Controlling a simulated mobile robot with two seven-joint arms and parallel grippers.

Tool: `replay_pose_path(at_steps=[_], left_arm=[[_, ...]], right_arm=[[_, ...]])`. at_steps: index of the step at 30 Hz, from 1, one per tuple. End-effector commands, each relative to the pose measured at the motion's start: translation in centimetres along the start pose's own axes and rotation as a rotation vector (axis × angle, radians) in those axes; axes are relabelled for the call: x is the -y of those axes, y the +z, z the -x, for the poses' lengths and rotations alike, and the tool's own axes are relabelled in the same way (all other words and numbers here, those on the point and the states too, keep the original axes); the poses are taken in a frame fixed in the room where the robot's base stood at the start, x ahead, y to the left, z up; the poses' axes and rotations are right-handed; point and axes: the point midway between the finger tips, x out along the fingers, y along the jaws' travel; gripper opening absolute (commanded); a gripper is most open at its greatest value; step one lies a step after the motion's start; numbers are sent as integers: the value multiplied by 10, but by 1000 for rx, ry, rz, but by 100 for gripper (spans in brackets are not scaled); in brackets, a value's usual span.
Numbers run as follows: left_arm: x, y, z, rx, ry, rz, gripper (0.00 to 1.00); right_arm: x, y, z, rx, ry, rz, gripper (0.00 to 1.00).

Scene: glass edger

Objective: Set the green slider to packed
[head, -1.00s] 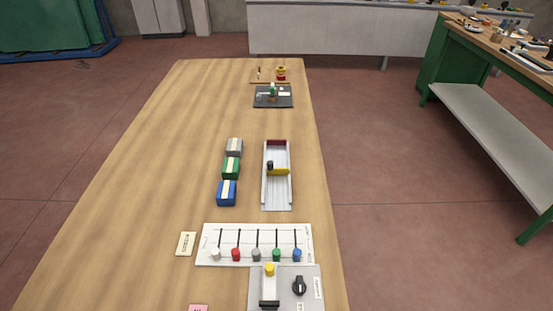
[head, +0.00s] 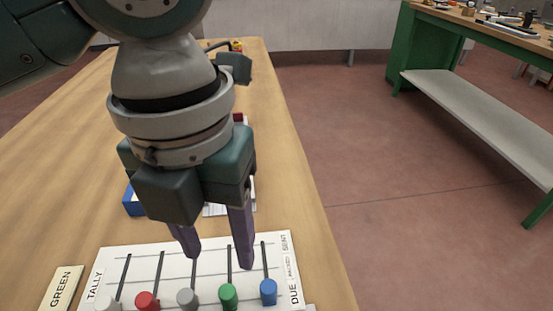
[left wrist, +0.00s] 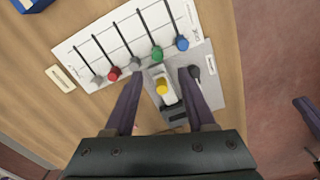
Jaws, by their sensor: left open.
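The white tally board (head: 142,260) lies on the wooden table, with several slots and coloured knobs. The green slider (head: 228,296) sits at the near end of its slot, by the DUE label; PACKED and SENT labels stand further up the right side. It also shows in the left wrist view (left wrist: 157,54), just beyond the fingertips. My left gripper (head: 218,258) is open above the board, its fingers pointing down, with nothing between them. The wrist view shows the same open fingers (left wrist: 162,74).
The blue knob (head: 268,292) is right of green and the grey knob (head: 187,298) left. A card reading GREEN (head: 62,288) lies left of the board. A grey panel with a yellow-topped part (left wrist: 162,86) adjoins the board's near side.

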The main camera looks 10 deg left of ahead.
Motion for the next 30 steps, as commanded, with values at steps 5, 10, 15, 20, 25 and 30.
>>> replay_pose_path(at_steps=[5,10,15,20,25,30], left_arm=[[-5,3,-13,-8,20,-58,56],[-5,1,-44,-10,19,-55,56],[-6,2,-76,-8,19,-55,56],[-6,2,-95,-5,18,-55,56],[-6,3,-101,-3,18,-57,56],[-6,3,-101,-2,18,-56,56]], right_arm=[[1,2,-6,0,-1,-1,0],[1,5,-11,3,-2,-2,0],[1,7,-17,4,-2,-2,0],[1,8,-20,4,-2,-2,0],[1,9,-21,4,-2,-2,0],[1,9,-20,4,-2,-2,0]])
